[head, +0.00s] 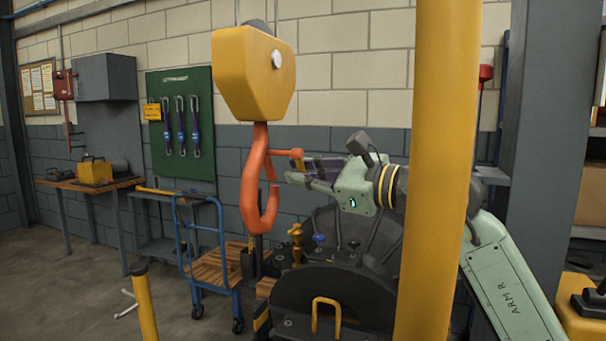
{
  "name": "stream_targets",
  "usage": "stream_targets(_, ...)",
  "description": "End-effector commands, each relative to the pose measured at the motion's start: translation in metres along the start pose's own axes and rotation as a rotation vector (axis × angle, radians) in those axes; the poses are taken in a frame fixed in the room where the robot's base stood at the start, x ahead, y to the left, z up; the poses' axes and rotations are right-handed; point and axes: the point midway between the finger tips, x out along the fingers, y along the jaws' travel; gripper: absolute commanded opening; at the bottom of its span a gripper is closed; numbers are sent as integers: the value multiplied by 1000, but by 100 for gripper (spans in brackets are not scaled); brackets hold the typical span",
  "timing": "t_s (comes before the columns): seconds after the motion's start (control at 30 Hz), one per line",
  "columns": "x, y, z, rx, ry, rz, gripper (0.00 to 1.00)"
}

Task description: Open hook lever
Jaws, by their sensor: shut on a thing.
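An orange crane hook (250,190) hangs below a yellow hook block (252,70) in the middle of the head view. My gripper (299,172) reaches in from the right and is shut on the lever's outer end. The exact finger contact is small and partly hidden. A thin orange piece runs down from beside the lever toward the hook's tip; I cannot tell whether the hook mouth is open.
A thick yellow post (436,170) stands in front of my arm. Below the hook are a dark rounded casing (315,295) with a yellow handle and a blue trolley (212,260). A short yellow bollard (145,305) stands at front left. Floor further left is clear.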

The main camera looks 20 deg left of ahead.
Motion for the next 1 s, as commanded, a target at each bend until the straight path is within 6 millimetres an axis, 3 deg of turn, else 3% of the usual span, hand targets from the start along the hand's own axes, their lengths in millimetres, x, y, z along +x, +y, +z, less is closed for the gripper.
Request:
stream_targets(0.47, -1, 4, 0, 73, 15, 8, 0)
stream_targets(1.0, -5, 20, 6, 520, 105, 58, 0)
